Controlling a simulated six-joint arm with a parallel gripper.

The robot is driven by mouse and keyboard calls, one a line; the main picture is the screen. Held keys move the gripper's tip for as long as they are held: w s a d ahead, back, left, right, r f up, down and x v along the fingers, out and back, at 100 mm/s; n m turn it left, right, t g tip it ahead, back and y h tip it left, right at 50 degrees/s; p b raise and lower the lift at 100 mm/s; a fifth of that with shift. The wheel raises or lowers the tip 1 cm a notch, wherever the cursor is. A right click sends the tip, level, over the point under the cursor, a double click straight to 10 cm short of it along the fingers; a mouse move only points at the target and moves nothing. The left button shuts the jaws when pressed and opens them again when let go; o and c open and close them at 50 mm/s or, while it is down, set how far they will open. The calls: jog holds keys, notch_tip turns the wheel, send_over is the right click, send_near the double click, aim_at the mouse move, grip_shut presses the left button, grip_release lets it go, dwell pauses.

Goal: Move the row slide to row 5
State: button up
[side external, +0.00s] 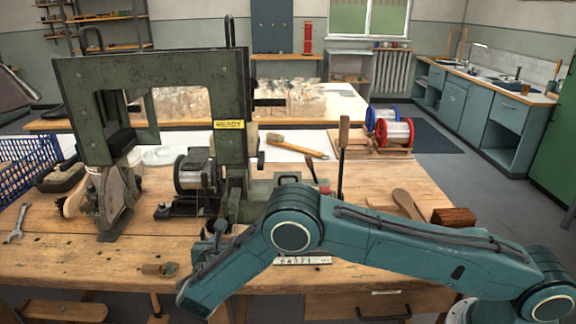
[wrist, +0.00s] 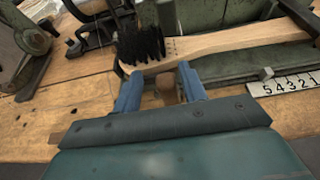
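The row slide (wrist: 228,66) is a dark green metal carriage in the wrist view. A wooden brush with black bristles (wrist: 140,44) lies along it. A white scale (wrist: 290,85) marked 5 4 3 2 1 is at the right; it also shows in the side view (side external: 303,260). A small grey tab (wrist: 262,74) sits near the 5 end; its exact reading is unclear. My gripper (wrist: 162,82) has its two blue fingers apart, just below the brush head. A brown rounded piece (wrist: 166,97) shows between them, with no clear grip. My arm hides much of the slide in the side view.
The tufting machine (side external: 150,75) with a yellow READY sign (side external: 229,124) stands over the bench. A wire spool (side external: 192,172), blue crate (side external: 25,165), wrench (side external: 18,222) and small wooden piece (side external: 158,269) are at the left. The front left bench is mostly clear.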

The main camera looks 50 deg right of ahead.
jog(key=shift+s, duration=0.1)
jog(key=v, duration=1.3)
jog(key=shift+s+a, duration=0.25)
jog(key=shift+s, duration=0.05)
jog(key=s+d+r+m+g+y, duration=0.2)
jog(key=s+d+r+m+y, duration=0.15)
jog(key=d+r+m, duration=0.55)
jog(key=s+d+r+m+g+y, duration=0.2)
jog(key=s+d+r+m, duration=0.3)
jog(key=d+r, duration=0.5)
jog(key=s+d+r+m+y, duration=0.2)
jog(key=s+m, duration=0.4)
jog(key=s, duration=0.6)
jog(key=s+d+r+m+y, duration=0.2)
jog(key=s+m, duration=0.5)
jog(key=s, duration=0.5)
